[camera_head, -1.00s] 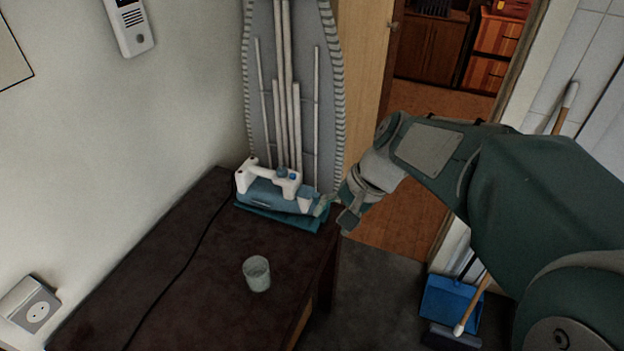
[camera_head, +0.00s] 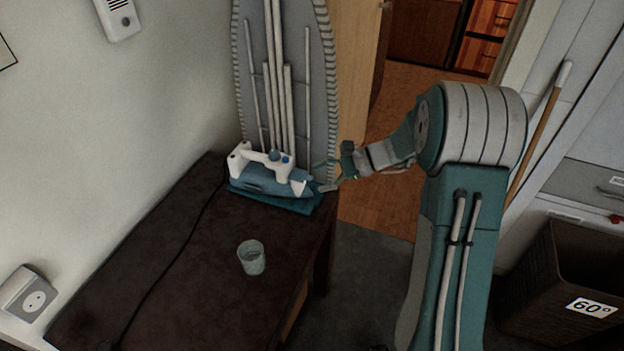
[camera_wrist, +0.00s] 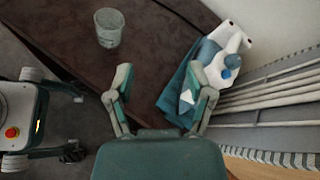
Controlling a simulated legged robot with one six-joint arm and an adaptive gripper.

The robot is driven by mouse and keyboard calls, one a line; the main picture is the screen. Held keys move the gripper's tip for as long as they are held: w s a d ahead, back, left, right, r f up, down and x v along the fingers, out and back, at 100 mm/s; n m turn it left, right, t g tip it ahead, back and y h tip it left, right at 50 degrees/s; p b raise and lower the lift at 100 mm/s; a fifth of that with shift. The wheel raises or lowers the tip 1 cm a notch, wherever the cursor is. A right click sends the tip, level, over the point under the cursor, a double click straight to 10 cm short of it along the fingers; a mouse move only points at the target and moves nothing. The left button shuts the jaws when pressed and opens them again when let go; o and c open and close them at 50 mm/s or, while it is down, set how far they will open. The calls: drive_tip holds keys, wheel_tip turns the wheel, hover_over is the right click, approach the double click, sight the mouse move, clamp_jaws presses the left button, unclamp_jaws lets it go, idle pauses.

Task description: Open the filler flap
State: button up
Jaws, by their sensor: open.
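The white and blue iron (camera_head: 268,174) lies on a teal cloth (camera_head: 305,208) at the far end of the dark table, its pointed front towards the right. It also shows in the wrist view (camera_wrist: 228,52), right of centre. The filler flap is too small to make out clearly. My gripper (camera_head: 325,176) is open and empty just right of the iron's front. In the wrist view my open fingers (camera_wrist: 162,82) point at the table, with the right finger close to the iron's front and overlapping the cloth. I cannot tell whether that finger touches.
A clear cup (camera_head: 251,257) stands on the dark table (camera_head: 190,270). An ironing board (camera_head: 325,100) leans upright behind the iron. The iron's cord runs along the table's left side. A dark basket (camera_head: 560,290) stands at the right. The near table top is mostly free.

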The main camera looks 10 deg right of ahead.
drive_tip(key=w+d+f+m+t+y, duration=0.2)
drive_tip(key=w+d+f+m+t, duration=0.1)
drive_tip(key=w+d+f+m, duration=0.3)
drive_tip(key=m+t, duration=0.3)
drive_tip(key=t, duration=0.2)
approach(312, 178)
drive_tip(key=shift+m, duration=0.3)
drive_tip(key=x, duration=1)
drive_tip(key=shift+s+f, duration=0.1)
drive_tip(key=shift+f, duration=0.05)
clamp_jaws()
